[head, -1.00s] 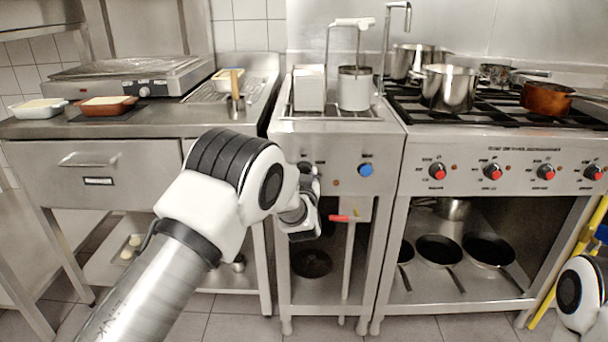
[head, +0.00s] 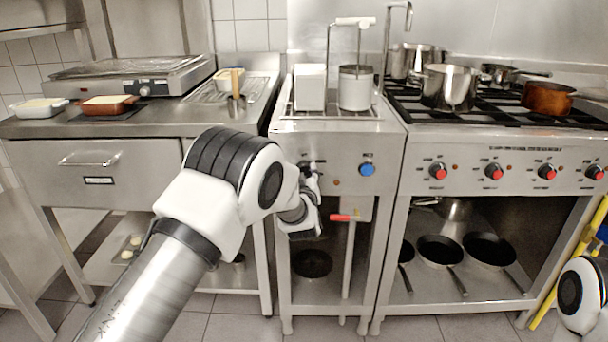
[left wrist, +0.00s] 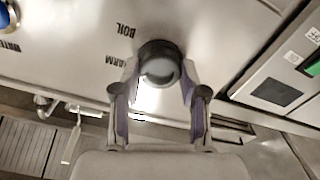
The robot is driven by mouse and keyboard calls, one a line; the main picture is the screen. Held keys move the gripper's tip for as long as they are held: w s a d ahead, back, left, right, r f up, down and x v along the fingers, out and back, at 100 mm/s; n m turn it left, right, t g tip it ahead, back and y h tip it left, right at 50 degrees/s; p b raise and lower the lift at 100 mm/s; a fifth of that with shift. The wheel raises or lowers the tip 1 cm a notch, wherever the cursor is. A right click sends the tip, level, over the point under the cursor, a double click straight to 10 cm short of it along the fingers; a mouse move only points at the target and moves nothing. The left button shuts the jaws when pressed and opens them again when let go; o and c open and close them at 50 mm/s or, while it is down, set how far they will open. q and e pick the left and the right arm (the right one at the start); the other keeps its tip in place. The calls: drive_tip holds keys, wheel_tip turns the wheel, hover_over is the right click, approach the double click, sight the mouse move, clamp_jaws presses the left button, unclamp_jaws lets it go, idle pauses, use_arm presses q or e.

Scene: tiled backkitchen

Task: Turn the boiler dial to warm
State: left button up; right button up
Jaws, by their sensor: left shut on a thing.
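The boiler dial (left wrist: 160,62) is a dark round knob with a pale grey face on the steel boiler front. My left gripper (left wrist: 160,84) is shut on it, one finger on each side, in the left wrist view. The word BOIL and part of the word WARM show upside down to the left of the dial. I cannot make out a pointer mark on the dial. In the head view my left gripper (head: 313,183) is at the upper left of the boiler front and hides most of the dial. My right gripper is out of view.
A blue water knob (head: 366,169) sits right of the dial. Below is a tap with a red handle (head: 344,217). A stove with red knobs (head: 494,171) stands to the right, a counter with a drawer (head: 95,170) to the left. Pots (head: 448,88) stand on the stove.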

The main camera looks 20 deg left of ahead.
use_arm(q)
drive_tip(key=o, duration=1.1)
drive_tip(key=shift+o, duration=0.2)
drive_tip(key=v, duration=1.2)
